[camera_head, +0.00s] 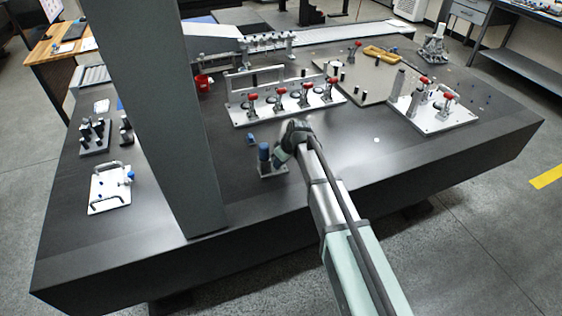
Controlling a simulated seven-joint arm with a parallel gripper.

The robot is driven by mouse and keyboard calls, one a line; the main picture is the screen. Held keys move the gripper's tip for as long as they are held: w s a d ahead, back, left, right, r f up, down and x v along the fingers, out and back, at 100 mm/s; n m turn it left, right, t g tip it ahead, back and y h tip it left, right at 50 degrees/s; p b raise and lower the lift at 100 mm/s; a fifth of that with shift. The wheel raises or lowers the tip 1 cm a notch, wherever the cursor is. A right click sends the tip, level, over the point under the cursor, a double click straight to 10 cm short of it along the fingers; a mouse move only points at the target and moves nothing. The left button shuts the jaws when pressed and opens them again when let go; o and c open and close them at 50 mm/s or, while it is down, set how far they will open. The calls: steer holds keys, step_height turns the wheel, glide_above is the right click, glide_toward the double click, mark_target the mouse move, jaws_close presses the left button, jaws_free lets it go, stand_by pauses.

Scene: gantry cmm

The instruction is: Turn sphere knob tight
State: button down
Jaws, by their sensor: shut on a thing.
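My gripper (282,157) reaches in from the lower right to a small fixture near the middle of the dark table. The fixture has a light base plate (267,174) and an upright dark post with a blue top (264,152). My gripper is shut on a part of this fixture, just right of the post. I take that part to be the sphere knob. My wrist and fingers cover most of it, so its shape and how far it is screwed in cannot be seen.
Behind stands a plate with several red-tipped toggle clamps (290,104). A second clamp plate (434,116) is at the right. A grey column (170,110) rises left of the fixture. A white plate with a handle (109,188) lies far left. The table's front right is clear.

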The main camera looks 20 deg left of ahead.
stand_by(0.5)
steer(key=c, duration=0.9)
jaws_free()
